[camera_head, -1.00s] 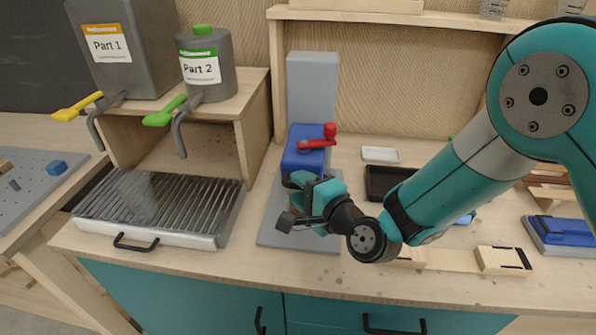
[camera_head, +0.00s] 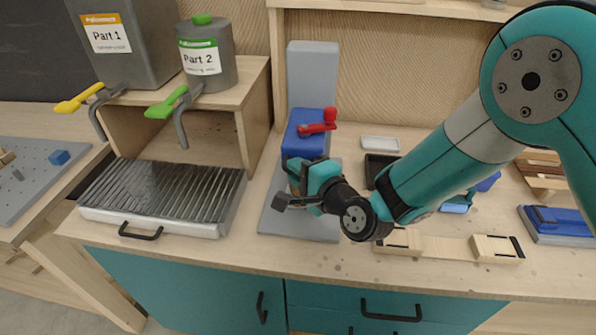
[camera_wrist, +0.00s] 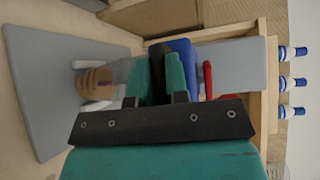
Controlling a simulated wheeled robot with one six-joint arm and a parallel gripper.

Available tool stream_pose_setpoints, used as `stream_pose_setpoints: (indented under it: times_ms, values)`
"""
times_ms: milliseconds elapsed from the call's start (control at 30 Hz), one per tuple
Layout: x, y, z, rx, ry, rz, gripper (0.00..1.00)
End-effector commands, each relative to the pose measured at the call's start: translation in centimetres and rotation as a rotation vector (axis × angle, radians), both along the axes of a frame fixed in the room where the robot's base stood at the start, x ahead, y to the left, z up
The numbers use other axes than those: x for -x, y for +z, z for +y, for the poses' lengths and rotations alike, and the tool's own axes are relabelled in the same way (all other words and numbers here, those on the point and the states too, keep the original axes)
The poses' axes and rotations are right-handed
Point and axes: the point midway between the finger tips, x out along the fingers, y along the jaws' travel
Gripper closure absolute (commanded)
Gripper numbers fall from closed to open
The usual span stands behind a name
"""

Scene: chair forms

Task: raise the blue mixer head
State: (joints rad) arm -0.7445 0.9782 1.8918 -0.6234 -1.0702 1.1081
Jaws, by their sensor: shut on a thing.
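The mixer stands in the middle of the counter in the head view, with a grey column (camera_head: 312,75) on a flat grey base plate (camera_head: 275,220). Its blue head (camera_head: 300,142) sticks out in front of the column and carries a red lever (camera_head: 318,128). My gripper (camera_head: 300,174) is at the near end of the head and hides part of it. In the wrist view my gripper (camera_wrist: 159,82) is shut around a dark part in front of the blue head (camera_wrist: 182,62). A brownish bowl-like thing (camera_wrist: 95,80) sits over the base plate (camera_wrist: 55,75), partly hidden.
A ribbed grill tray (camera_head: 165,190) lies to the left, below the containers Part 1 (camera_head: 120,50) and Part 2 (camera_head: 208,60). Right of the mixer are a white dish (camera_head: 380,143), a black tray (camera_head: 377,165) and wooden blocks (camera_head: 495,249). My arm spans the right side.

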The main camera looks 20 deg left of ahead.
Motion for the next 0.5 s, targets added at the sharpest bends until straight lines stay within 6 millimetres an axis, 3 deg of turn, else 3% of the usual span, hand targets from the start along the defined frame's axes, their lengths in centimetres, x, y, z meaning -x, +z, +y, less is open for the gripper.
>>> stream_pose_setpoints:
  times_ms: [33,200,400,500]
  values:
    - [0.0,2.4,0.1,-0.002,0.000,-0.005,1.00]
    - [0.0,7.0,0.1,-0.003,0.001,-0.005,1.00]
    - [0.0,11.0,0.1,-0.002,0.000,-0.006,1.00]
    - [0.0,11.8,0.1,-0.002,0.000,-0.003,1.00]
